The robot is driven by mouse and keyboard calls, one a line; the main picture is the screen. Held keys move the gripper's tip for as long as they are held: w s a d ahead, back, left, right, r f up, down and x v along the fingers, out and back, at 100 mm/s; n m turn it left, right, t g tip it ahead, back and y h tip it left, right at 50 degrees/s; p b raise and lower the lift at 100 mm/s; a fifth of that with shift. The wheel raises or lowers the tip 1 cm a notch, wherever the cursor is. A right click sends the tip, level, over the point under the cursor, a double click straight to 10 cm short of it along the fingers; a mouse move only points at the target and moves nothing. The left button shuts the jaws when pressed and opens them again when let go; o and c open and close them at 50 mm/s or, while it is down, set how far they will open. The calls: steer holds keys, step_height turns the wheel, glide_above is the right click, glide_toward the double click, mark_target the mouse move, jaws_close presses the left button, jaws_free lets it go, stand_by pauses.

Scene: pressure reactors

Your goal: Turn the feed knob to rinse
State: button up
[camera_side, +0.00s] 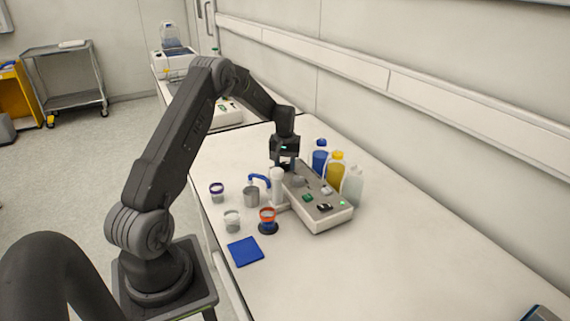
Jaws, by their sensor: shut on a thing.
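A pale control box (322,218) lies on the bench with several small knobs and buttons on its sloped top. My gripper (286,166) points down at the far end of this box. Its jaws are shut at the panel on what appears to be the feed knob, which is mostly hidden by the fingers. The knob's pointer and any rinse marking are too small to read. A white column (277,187) with a blue spout (259,178) stands at the box's left side.
Blue (320,160), yellow (336,168) and clear (353,186) bottles stand close behind the box. A metal cup (251,196), several small jars and a blue pad (244,251) lie to the left and front. The bench at right is mostly clear.

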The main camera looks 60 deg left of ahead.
mark_target(285, 163)
steer(key=m, duration=0.5)
steer(key=shift+m, duration=0.3)
steer(key=m, duration=0.4)
steer(key=shift+m, duration=0.4)
steer(key=o, duration=0.9)
steer(key=shift+o, duration=0.2)
step_height(285, 163, up, 14)
